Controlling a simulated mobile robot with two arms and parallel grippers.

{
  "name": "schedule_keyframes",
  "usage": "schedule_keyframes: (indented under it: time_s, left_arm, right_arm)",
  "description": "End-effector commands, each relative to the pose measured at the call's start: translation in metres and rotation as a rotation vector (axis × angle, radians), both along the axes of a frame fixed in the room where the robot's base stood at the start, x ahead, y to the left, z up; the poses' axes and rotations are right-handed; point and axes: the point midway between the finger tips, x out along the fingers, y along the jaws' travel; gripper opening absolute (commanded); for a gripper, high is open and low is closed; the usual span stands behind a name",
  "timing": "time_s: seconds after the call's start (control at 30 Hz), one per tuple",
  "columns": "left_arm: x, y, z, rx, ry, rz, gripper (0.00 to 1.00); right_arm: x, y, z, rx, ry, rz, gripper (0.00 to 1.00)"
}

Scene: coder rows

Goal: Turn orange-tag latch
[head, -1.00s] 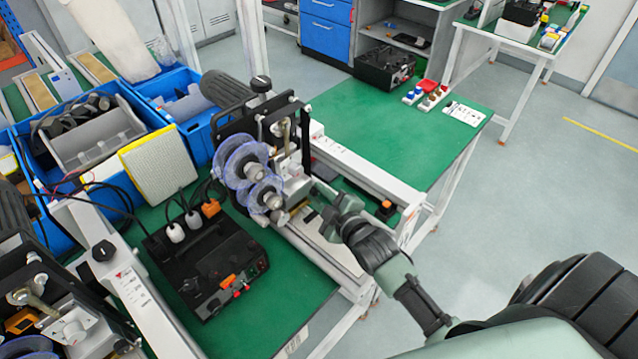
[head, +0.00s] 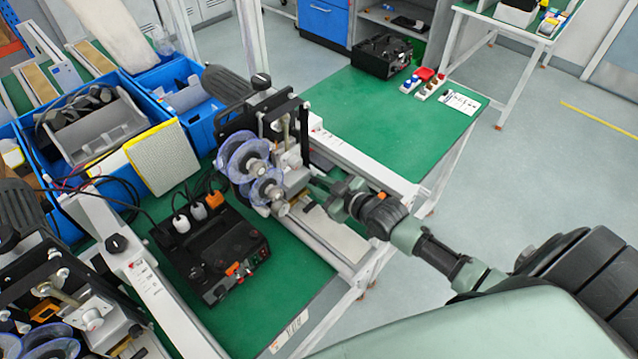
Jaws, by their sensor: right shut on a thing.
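The coder machine (head: 292,140) with two clear bluish reels (head: 243,158) stands on the green bench. My right gripper (head: 314,194) reaches in from the right, low at the machine's front side beside the reels. It is shut on a small part there, which its fingers mostly hide. I cannot make out an orange tag at the fingertips. A small orange spot (head: 381,196) shows at my right wrist, and I cannot tell whether it is on the arm or behind it. My left gripper is not in view.
A black control box (head: 222,250) with orange parts and cables sits left of the gripper. Blue bins (head: 197,122) stand behind it. A second machine (head: 70,310) is at lower left. The green bench top (head: 350,105) behind is mostly clear.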

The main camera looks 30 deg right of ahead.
Motion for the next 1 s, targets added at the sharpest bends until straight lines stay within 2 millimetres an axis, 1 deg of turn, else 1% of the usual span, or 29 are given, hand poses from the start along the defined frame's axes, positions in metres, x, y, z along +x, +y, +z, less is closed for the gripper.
schedule_keyframes:
  time_s: [0.4,0.43,0.47,0.5,0.83,0.93,1.0]
  left_arm:
    - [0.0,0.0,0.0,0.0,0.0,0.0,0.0]
    - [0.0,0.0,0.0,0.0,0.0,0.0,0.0]
    - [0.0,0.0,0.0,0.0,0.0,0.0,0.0]
    - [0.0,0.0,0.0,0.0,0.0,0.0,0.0]
    - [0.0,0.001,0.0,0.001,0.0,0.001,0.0]
    - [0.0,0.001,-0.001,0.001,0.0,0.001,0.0]
    - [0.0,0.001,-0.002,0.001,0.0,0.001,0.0]
  right_arm:
    - [0.0,0.0,0.0,0.007,0.001,-0.001,0.0]
    - [0.0,0.0,0.0,0.007,0.001,-0.001,0.24]
    - [0.0,0.0,0.0,0.006,0.001,0.0,0.33]
    - [0.0,0.0,0.0,0.006,0.001,0.0,0.43]
    - [0.0,0.0,0.001,0.007,0.001,0.001,0.43]
    - [0.001,0.0,0.008,0.007,0.0,0.001,0.43]
    - [0.001,0.001,0.017,0.008,-0.001,0.001,0.43]
